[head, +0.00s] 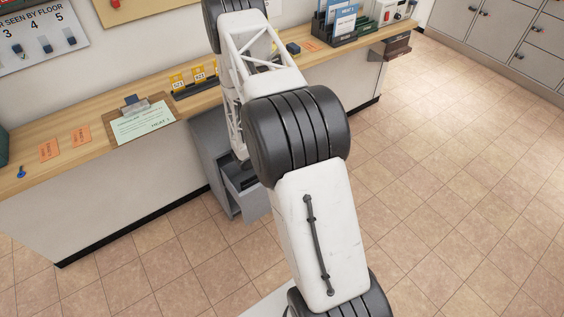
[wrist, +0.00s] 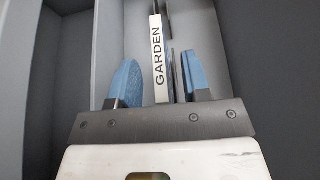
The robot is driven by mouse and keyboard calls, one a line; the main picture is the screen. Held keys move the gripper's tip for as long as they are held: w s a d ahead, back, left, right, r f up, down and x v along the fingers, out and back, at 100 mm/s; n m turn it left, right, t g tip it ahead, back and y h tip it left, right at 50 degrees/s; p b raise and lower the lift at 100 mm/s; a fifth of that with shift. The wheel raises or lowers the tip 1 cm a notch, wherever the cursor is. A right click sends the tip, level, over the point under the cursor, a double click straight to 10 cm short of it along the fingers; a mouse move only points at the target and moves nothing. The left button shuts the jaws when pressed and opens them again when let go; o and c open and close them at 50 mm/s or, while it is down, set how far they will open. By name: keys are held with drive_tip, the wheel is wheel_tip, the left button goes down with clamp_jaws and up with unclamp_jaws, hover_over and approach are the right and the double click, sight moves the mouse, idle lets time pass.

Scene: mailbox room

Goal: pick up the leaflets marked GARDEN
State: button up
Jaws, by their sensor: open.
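A narrow white strip marked GARDEN (wrist: 159,58) stands inside a grey compartment (wrist: 108,45) in the wrist view. Thin dark edges show just right of it; I cannot tell whether they belong to the leaflets. My gripper (wrist: 158,78) is open, with one blue-padded finger on each side of the strip. The strip appears between the fingers, nearer the right one; how deep the fingers reach is unclear. In the head view my arm hides the gripper and the leaflets.
Grey compartment walls rise close on both sides in the wrist view. In the head view an open drawer (head: 240,180) shows in a grey cabinet (head: 212,160) under the wooden counter (head: 100,117). A clipboard (head: 141,118) and orange slips (head: 81,136) lie on the counter.

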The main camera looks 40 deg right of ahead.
drive_tip(key=shift+x, duration=1.15)
clamp_jaws()
